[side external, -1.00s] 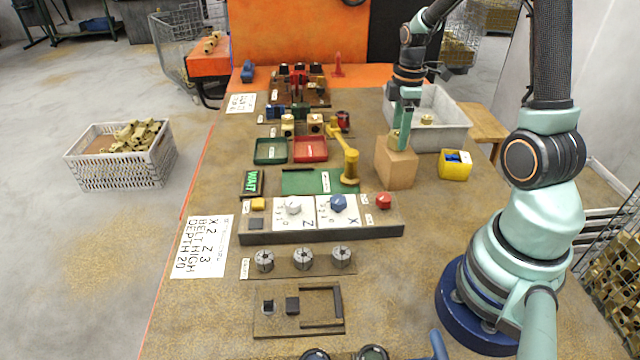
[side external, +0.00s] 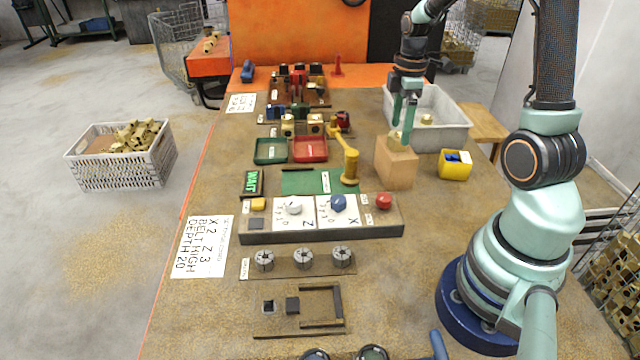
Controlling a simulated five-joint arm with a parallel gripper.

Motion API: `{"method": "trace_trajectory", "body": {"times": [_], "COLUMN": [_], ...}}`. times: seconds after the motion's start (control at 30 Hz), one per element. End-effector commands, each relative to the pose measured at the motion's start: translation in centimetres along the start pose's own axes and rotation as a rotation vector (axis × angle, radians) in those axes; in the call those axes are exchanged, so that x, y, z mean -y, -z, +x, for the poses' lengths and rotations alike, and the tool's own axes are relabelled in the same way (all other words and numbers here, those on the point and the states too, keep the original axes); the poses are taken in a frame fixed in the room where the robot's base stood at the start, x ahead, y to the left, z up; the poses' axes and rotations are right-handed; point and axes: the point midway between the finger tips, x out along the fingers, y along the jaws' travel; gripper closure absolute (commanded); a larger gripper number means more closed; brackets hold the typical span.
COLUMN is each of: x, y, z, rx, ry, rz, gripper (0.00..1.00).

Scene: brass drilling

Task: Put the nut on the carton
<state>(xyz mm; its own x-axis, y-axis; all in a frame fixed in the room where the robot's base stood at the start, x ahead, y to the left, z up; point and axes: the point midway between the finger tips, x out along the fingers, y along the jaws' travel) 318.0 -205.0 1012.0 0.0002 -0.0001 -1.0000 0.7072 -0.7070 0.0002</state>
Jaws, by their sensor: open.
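The carton (side external: 396,171) is a plain tan box standing on the bench, right of centre. A small brass-coloured nut (side external: 394,138) sits on its top face, partly hidden by my gripper. My gripper (side external: 403,127) points down over the carton, its two green fingers spread apart. The fingertips are close to the nut; I cannot tell whether one touches it. Another brass piece (side external: 426,120) lies in the grey bin behind the carton.
The grey bin (side external: 455,137) stands close behind the carton. A yellow tub (side external: 455,170) is to its right. A yellow post (side external: 350,168), red tray (side external: 310,149) and control panel (side external: 320,222) lie left and in front. Bare bench lies in front of the carton.

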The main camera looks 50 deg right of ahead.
Motion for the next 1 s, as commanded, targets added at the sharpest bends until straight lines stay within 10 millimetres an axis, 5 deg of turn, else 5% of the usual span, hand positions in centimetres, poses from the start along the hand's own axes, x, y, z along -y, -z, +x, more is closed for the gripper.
{"method": "trace_trajectory", "body": {"times": [0.3, 0.67, 0.83, 1.0], "x": [-0.1, 0.3, 3.1, 8.2], "y": [0.0, 0.5, 3.7, 7.9], "z": [-6.7, -10.3, -11.8, -13.1], "rx": [-0.001, -0.003, -0.040, -0.158], "ry": [-0.007, -0.012, -0.094, -0.193], "rz": [0.000, 0.014, 0.138, 0.360], "gripper": [0.13, 0.13, 0.13, 0.13]}}
